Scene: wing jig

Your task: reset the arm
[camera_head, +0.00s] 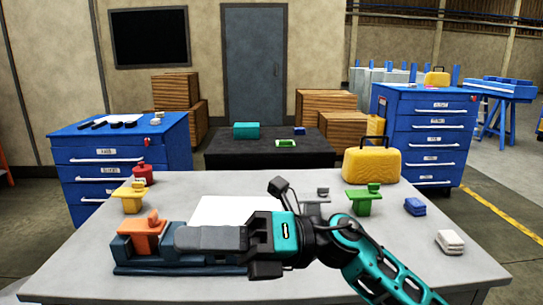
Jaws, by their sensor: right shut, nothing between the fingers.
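My right arm comes in from the lower right, and my right gripper (182,240) points left above the table (440,282). It is shut and empty. Its fingertips are next to an orange block (138,232) with a knob, which sits in the dark blue jig (130,268) at the left. The gripper covers part of the jig; whether it touches the block I cannot tell. My left gripper is not in view.
A white sheet (215,208) lies mid-table. Around it stand yellow (130,200), grey (314,205) and green (364,200) pieces. A yellow case (371,165), blue stack (415,207) and white stack (450,242) are at the right. A red object (143,174) is at the back left.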

